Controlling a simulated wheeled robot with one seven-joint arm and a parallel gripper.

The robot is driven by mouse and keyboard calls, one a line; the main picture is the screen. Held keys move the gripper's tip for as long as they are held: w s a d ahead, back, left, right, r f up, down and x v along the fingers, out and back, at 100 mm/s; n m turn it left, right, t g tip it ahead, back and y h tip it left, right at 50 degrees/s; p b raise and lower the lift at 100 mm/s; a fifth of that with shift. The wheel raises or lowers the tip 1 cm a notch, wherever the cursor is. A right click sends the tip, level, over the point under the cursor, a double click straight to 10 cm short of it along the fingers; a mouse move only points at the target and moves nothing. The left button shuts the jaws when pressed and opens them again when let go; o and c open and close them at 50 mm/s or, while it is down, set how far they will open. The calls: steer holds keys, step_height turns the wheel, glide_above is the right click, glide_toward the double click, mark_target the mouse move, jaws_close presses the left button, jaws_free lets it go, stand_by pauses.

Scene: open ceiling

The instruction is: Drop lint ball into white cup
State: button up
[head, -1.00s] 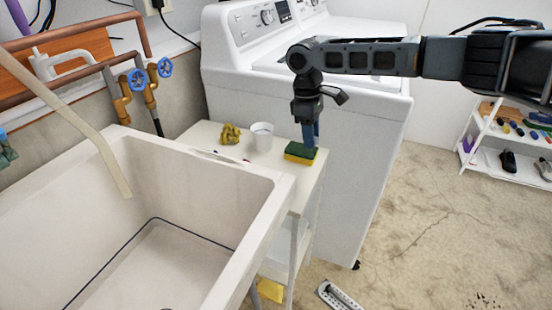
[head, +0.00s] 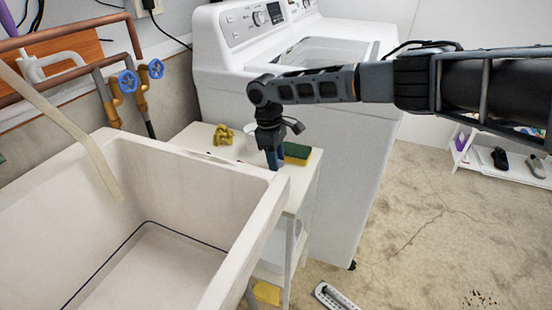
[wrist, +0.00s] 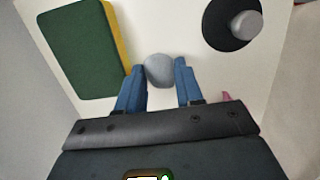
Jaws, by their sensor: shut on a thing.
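My gripper (head: 272,160) points down over the small white table, with blue fingers. In the wrist view, my gripper (wrist: 159,72) is shut on a rounded grey lint ball (wrist: 158,70) between its fingertips. The ball cannot be made out in the head view. The white cup (head: 250,127) stands on the table behind my gripper, which hides most of it. The cup does not show clearly in the wrist view.
A green and yellow sponge (head: 297,153) lies just right of my gripper. A crumpled yellow cloth (head: 223,135) lies at the table's back left. In the wrist view, a black disc with a grey knob (wrist: 232,24) lies nearby. The sink (head: 270,205) borders the table.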

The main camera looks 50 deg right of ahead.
steer(key=shift+f, duration=0.15)
steer(key=o, duration=0.7)
